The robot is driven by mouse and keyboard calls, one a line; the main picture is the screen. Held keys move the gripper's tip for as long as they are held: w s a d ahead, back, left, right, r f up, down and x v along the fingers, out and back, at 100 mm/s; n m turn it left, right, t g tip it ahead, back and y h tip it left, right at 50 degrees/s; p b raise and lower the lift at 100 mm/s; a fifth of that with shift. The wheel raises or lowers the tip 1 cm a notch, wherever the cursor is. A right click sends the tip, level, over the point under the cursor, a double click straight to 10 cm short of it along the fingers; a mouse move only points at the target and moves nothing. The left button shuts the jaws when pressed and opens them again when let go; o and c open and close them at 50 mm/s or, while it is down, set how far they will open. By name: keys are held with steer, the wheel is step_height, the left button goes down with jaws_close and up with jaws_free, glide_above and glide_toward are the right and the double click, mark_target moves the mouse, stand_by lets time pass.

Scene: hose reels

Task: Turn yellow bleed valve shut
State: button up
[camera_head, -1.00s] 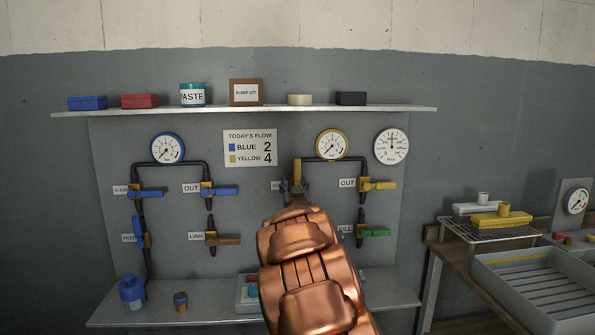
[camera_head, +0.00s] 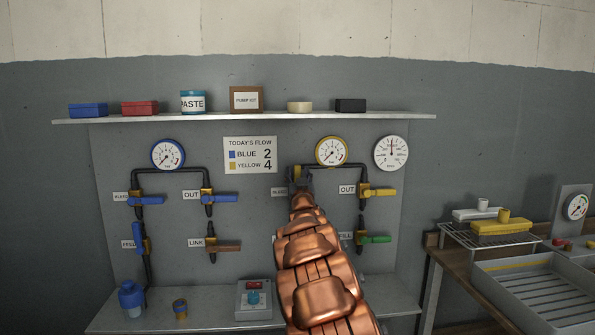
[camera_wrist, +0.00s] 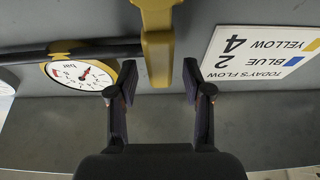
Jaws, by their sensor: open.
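The yellow bleed valve's handle (camera_wrist: 158,55) hangs down from the top of the upside-down wrist view, between my open fingers. In the head view only a bit of its yellow (camera_head: 297,170) shows above my gripper, left of the yellow gauge; my gripper and arm hide the rest. My gripper (camera_wrist: 158,96) is open, one finger on each side of the handle, with visible gaps. In the head view my gripper (camera_head: 302,184) is in front of the valve, partly covering its label (camera_head: 279,191).
The yellow gauge (camera_head: 332,151) and pipe are close on the right. The yellow OUT handle (camera_head: 382,193) and green handle (camera_head: 376,239) are farther right. The flow sign (camera_head: 250,155) is on the left. A shelf (camera_head: 230,117) with several items runs above.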

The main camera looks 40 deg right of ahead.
steer(key=shift+x, duration=0.8)
steer(key=shift+c, duration=0.4)
jaws_close()
